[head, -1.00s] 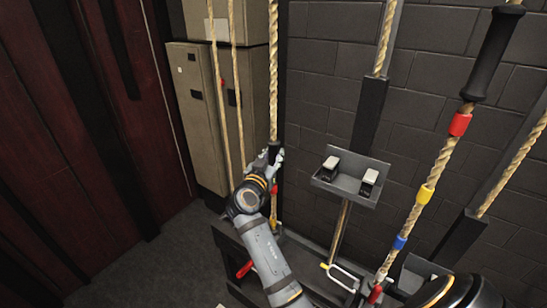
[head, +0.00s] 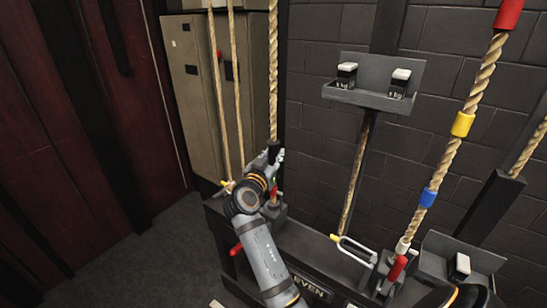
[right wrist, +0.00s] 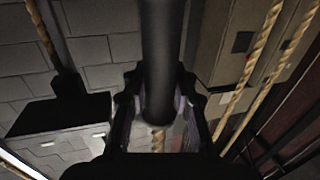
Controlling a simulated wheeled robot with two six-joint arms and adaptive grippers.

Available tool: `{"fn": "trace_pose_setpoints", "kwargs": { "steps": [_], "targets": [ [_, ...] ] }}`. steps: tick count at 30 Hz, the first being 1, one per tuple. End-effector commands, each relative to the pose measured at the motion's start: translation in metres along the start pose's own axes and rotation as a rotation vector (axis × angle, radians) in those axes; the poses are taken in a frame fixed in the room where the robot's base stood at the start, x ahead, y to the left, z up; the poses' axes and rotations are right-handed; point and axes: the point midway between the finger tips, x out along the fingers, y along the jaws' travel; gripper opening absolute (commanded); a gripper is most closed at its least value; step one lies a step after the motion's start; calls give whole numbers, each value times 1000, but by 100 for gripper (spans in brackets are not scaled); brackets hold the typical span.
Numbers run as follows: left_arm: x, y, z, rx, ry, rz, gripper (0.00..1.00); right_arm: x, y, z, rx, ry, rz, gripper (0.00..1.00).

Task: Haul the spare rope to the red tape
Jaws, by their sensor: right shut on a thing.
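My right gripper (head: 274,156) is shut on the dark sleeve of a tan rope (head: 273,80). The right wrist view shows its fingers (right wrist: 160,115) around the black sleeve (right wrist: 160,55). Another rope (head: 480,85) at right carries a red band (head: 508,15) at the top, then yellow (head: 462,124), blue (head: 428,197) and white bands. No label naming the spare rope is readable. My left gripper is not in view.
A shelf with two white-topped weights (head: 375,98) hangs mid-wall. A lower tray with one weight (head: 460,266) is at right. Red-handled levers (head: 237,248) stick out of the dark rail, beside a metal loop (head: 355,250). Cabinets (head: 195,95) stand behind left.

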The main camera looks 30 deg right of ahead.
Motion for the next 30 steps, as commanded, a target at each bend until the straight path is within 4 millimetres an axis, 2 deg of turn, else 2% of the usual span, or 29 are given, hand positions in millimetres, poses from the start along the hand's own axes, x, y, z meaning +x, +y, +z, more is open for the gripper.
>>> {"fn": "trace_pose_setpoints", "kwargs": {
  "steps": [7,8,12,13,23,26,30],
  "targets": [
    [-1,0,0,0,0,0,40,0,0,-1,-1,1,0,0],
    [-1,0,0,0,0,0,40,0,0,-1,-1,2,0,30],
    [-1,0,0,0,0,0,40,0,0,-1,-1,2,0,49],
    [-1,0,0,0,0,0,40,0,0,-1,0,2,0,51],
    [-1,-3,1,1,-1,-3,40,0,0,-6,2,3,0,51],
    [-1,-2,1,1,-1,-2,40,0,0,-21,5,4,0,51],
    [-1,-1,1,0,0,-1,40,0,0,-53,7,5,0,51]
  ]
}}
